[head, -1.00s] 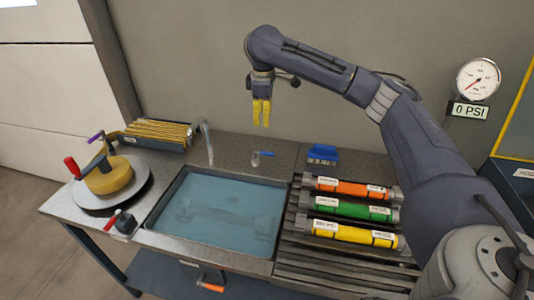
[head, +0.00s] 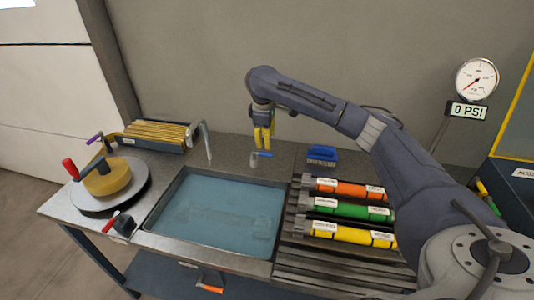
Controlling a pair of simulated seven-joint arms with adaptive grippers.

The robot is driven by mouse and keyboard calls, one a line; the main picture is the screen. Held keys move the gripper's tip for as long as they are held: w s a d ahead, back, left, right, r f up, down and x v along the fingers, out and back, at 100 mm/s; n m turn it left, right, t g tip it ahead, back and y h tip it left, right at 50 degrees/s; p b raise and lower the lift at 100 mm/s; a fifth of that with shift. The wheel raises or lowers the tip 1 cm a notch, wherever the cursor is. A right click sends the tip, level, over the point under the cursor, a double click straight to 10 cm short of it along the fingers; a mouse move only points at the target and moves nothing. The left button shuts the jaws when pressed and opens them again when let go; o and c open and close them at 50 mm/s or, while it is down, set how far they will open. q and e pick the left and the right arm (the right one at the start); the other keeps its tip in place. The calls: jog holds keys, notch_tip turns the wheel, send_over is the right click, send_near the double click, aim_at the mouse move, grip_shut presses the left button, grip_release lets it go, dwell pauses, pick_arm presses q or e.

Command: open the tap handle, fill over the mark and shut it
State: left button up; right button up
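The tap handle (head: 265,154) is a small blue lever on a grey valve (head: 253,161) behind the water tank. The curved grey spout (head: 207,141) stands to its left at the tank's back corner. The tank (head: 160,213) holds blue water; I cannot make out a fill mark. My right gripper (head: 263,147), with yellow fingers, points down right at the blue handle. Its fingertips overlap the handle in the picture, so contact is unclear. The gap between the fingers is too small to judge. My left gripper is not in view.
Orange (head: 340,187), green (head: 345,208) and yellow (head: 340,230) tubes lie on the slatted rack right of the tank. A blue brush-like block (head: 322,154) sits behind them. A round turntable (head: 140,188) stands left. The gauge (head: 477,80) sign reads 0 PSI.

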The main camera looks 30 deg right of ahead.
aim_at(267, 154)
jog(key=f, duration=0.5)
jog(key=w+d+f, duration=0.1)
jog(key=f, duration=0.2)
jog(key=shift+w, duration=0.1)
grip_shut()
dwell(0.6)
